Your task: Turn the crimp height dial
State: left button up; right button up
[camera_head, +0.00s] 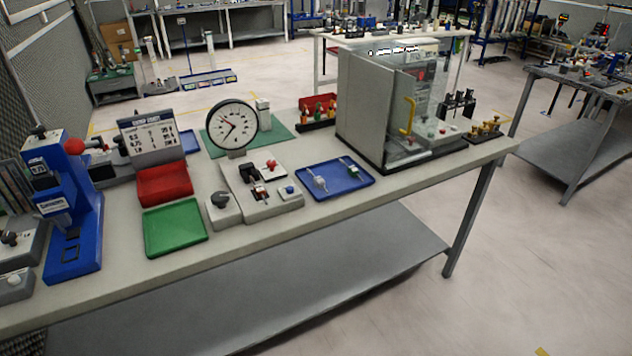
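A blue press (66,205) with a red ball (74,146) and a small display stands at the left end of the workbench. A grey block with a black knob (219,199) sits between the green tray and a grey fixture (260,190). Another dark knob (10,238) is on a grey unit at the far left edge. I cannot tell which knob is the crimp height dial. A chart sign (150,137) with rows of numbers stands behind the red bin; its heading is too blurred to read surely. Neither of my grippers is in view.
On the bench (335,212) are a green tray (175,226), red bin (165,184), round gauge (232,124), blue tray (336,190) and clear-walled machine (385,105). Brass parts (484,130) stand at the right end. A strip along the front edge is clear.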

aim_at(38, 130)
jog(key=u, duration=1.4)
